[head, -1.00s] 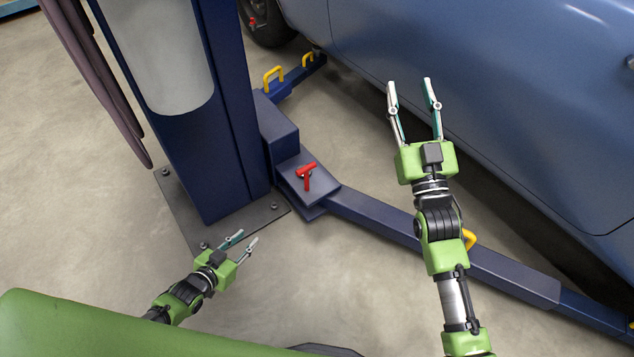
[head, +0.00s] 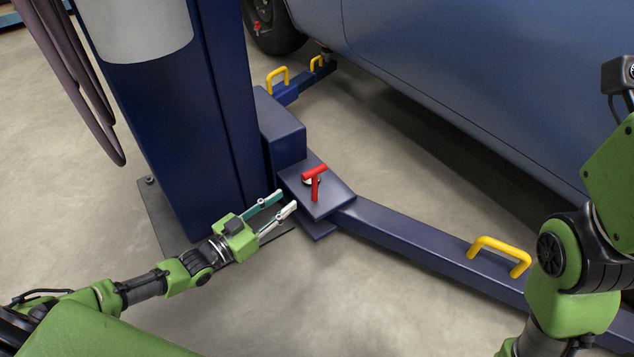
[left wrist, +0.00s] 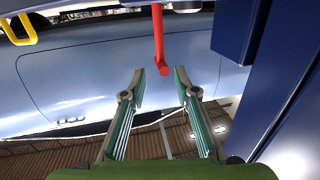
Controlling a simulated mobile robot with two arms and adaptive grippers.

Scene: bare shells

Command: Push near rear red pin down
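The red pin (head: 316,182), T-shaped, stands upright on the blue pivot block at the root of the lift arm. It also shows in the left wrist view (left wrist: 159,42), ahead of and between the fingertips. My left gripper (head: 289,199) is open, just left of the pin and apart from it, with nothing between its fingers. In the left wrist view its two fingers (left wrist: 159,80) are spread. My right arm shows at the right edge of the head view, but its gripper is out of the picture. A second small red pin (head: 257,28) is far off by the wheel.
The blue lift post (head: 180,130) stands close to my left gripper on the left. The lift arm (head: 430,250) with a yellow handle (head: 500,252) runs to the right. The blue car (head: 480,90) is behind. The floor in front is clear.

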